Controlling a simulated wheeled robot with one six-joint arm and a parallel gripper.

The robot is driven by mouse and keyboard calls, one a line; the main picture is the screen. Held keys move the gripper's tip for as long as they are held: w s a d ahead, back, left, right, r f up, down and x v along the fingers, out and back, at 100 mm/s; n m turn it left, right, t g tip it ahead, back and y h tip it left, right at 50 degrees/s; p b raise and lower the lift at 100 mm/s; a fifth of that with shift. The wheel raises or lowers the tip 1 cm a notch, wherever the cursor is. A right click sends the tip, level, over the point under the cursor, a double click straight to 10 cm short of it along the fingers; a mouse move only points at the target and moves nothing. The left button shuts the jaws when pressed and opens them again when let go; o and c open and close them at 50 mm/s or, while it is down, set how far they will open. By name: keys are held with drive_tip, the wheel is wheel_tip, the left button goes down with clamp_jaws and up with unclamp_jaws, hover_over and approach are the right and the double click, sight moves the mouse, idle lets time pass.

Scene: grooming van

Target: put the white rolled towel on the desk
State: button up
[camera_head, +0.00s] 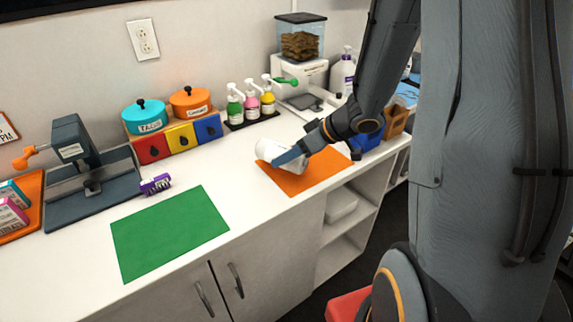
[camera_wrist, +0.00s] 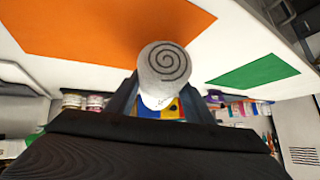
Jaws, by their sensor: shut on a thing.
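The white rolled towel (camera_head: 267,151) is at the left edge of the orange mat (camera_head: 313,178) on the white counter. Its spiral end faces the camera in the wrist view (camera_wrist: 165,64). My gripper (camera_head: 292,157) is shut on the towel, with a finger on each side of it in the wrist view (camera_wrist: 160,92). The towel looks tilted, and I cannot tell whether it touches the mat. The desk is the white counter top (camera_head: 240,184), which runs along the wall.
A green mat (camera_head: 170,232) lies to the left, with a purple box (camera_head: 155,184) behind it. Several pump bottles (camera_head: 251,103), coloured drawers (camera_head: 181,138) and a treat dispenser (camera_head: 300,60) stand along the wall. Bare counter lies between the two mats.

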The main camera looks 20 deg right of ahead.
drive_tip(key=shift+f, duration=1.6)
drive_tip(key=shift+f, duration=0.2)
drive_tip(key=o, duration=1.1)
drive_tip(key=shift+r, duration=0.1)
